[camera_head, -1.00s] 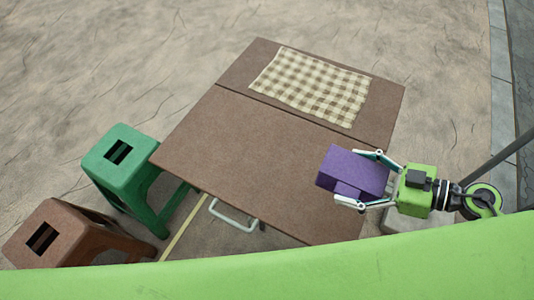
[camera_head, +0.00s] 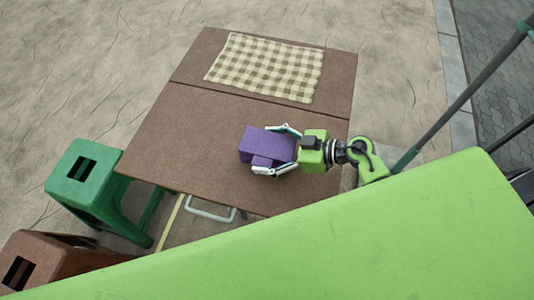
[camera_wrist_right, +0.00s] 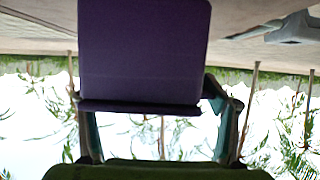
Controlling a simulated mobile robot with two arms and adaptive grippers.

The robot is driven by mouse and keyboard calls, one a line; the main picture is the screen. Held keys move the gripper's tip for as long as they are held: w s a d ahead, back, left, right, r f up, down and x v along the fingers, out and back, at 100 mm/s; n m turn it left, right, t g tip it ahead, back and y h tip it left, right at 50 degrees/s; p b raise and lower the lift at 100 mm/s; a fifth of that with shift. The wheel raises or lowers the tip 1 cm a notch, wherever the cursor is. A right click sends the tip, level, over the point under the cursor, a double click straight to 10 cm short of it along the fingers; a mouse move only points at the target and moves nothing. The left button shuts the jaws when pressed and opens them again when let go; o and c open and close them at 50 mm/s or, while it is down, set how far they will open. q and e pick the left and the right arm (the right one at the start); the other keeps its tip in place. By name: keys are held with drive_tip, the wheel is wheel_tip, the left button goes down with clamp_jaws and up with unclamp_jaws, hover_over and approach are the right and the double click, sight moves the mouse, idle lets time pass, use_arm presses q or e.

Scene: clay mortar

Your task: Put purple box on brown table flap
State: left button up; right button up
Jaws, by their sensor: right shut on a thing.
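The purple box (camera_head: 266,142) is held in my right gripper (camera_head: 276,150), whose two fingers close on its sides. The box also fills the upper middle of the right wrist view (camera_wrist_right: 143,50), with a finger at either side of its near end. In the head view the box appears over the near part of the brown table (camera_head: 190,140); I cannot tell whether it touches the top. A seam separates the main top from the brown flap (camera_head: 338,88) at the far side. My left gripper is not in view.
A checked cloth (camera_head: 265,68) lies across much of the flap. A green stool (camera_head: 85,185) and a brown stool (camera_head: 60,262) stand to the left. A pole (camera_head: 465,95) rises at the right. The table's left part is clear.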

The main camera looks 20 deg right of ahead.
drive_tip(key=shift+f, duration=1.4)
drive_tip(key=shift+f, duration=0.15)
drive_tip(key=o, duration=1.3)
drive_tip(key=v, duration=1.2)
